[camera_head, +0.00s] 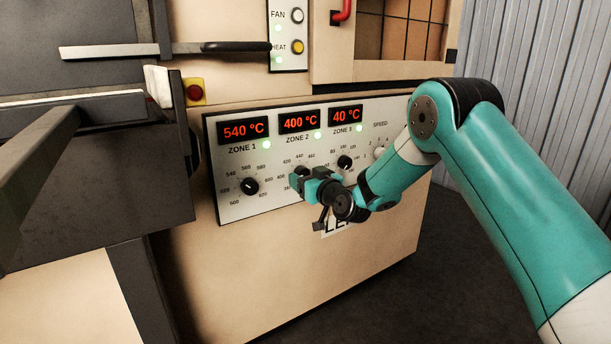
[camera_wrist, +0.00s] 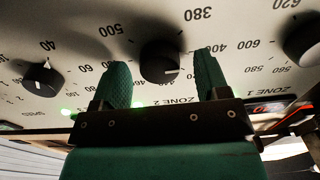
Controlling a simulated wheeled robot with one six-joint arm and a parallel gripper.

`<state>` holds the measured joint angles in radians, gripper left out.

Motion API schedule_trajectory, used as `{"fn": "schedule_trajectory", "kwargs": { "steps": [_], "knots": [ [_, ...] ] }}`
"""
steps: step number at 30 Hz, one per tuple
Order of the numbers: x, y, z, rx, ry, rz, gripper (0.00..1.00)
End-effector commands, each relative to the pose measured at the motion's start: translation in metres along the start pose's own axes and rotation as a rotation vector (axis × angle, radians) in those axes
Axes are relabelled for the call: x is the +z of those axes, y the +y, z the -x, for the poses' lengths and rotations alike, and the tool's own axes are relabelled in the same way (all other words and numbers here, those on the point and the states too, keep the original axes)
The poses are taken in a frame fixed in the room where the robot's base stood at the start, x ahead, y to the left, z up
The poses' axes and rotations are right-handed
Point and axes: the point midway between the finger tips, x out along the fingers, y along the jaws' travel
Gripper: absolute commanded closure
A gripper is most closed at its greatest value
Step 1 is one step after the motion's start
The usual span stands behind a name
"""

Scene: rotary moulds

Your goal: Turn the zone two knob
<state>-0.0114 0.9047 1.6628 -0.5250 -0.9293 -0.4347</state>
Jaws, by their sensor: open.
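The black zone two knob (camera_wrist: 160,62) sits in the middle of the wrist view, which shows the panel upside down. Its white mark points to the right there. My gripper (camera_wrist: 162,66) is open, with one teal finger on each side of the knob; I cannot tell whether they touch it. In the head view my gripper (camera_head: 300,184) is at the panel and hides part of the zone two knob (camera_head: 303,170). The zone 2 display (camera_head: 299,122) reads 400 °C, with a green light beside its label.
The zone 1 knob (camera_head: 250,187) is left of my gripper and the zone 3 knob (camera_head: 345,162) right of it. A red emergency button (camera_head: 194,92) and dark metal machine parts (camera_head: 90,190) stand at the left. Dark floor is clear at lower right.

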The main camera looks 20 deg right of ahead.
Motion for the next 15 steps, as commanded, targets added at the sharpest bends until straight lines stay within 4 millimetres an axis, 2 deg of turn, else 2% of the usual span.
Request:
{"fn": "schedule_trajectory", "kwargs": {
  "steps": [4,11,14,15],
  "knots": [
    [-0.0001,0.0004,-0.0068,0.002,0.001,-0.001,0.32],
    [-0.0001,0.0009,-0.0071,0.002,0.000,-0.001,0.32],
    [-0.0002,0.0009,-0.0070,0.002,0.000,-0.001,0.50],
    [-0.0002,0.0009,-0.0070,0.002,0.000,-0.001,0.59]
  ]
}}
